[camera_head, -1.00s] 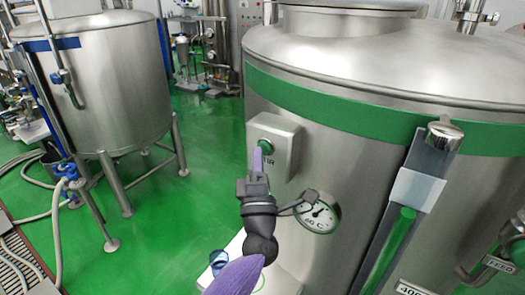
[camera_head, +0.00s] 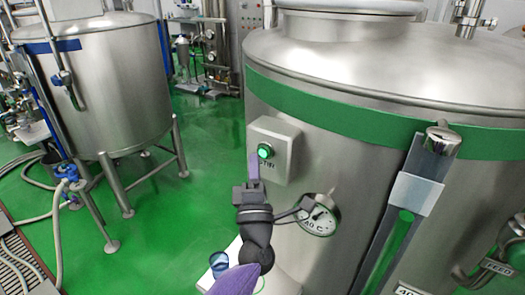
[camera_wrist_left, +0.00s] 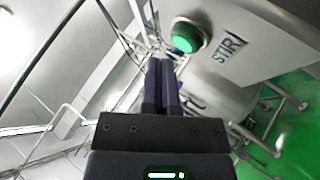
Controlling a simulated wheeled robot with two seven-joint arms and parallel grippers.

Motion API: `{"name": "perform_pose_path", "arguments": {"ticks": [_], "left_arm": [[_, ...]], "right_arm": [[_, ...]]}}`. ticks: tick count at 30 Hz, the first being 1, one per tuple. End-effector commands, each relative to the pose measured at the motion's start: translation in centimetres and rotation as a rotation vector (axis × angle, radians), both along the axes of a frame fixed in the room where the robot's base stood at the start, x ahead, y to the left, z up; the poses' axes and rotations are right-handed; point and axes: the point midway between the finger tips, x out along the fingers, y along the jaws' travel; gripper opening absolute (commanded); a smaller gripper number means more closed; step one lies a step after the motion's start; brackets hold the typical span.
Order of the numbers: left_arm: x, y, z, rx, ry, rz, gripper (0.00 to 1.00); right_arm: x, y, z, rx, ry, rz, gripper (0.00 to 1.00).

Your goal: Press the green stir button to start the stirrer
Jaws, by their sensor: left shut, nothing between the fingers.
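The green stir button (camera_head: 264,151) sits on a grey box (camera_head: 280,140) on the front of the large steel tank (camera_head: 370,105). It looks brightly lit. In the left wrist view the button (camera_wrist_left: 187,36) glows green beside the word STIR. My left gripper (camera_head: 254,163) is shut and empty, its purple fingers pointing up just below and left of the button. In the left wrist view its fingertips (camera_wrist_left: 161,66) are close under the button, with a small gap visible. The fingers cover part of the label in the head view. My right gripper is not in view.
A temperature dial (camera_head: 318,218) is just right of my left gripper. A sight tube with a green column (camera_head: 395,240) stands further right. A blue cup (camera_head: 219,262) stands on a white surface below. Another steel tank (camera_head: 100,90) is at left, with open green floor between.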

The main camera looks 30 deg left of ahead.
Motion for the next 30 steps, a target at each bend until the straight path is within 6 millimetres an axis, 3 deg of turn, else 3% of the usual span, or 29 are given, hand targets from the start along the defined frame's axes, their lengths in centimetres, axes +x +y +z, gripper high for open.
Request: {"name": "perform_pose_path", "arguments": {"ticks": [6, 19, 30], "left_arm": [[-0.3, 0.0, 0.0, 0.0, 0.001, 0.0, 0.0], [-5.7, 0.5, 0.0, 0.0, 0.002, -0.001, 0.0], [-6.0, 0.5, -0.1, -0.001, 0.0, -0.001, 0.0]], "right_arm": [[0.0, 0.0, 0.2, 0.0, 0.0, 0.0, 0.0], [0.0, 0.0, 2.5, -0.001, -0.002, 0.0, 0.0], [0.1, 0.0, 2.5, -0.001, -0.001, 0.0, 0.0]]}}
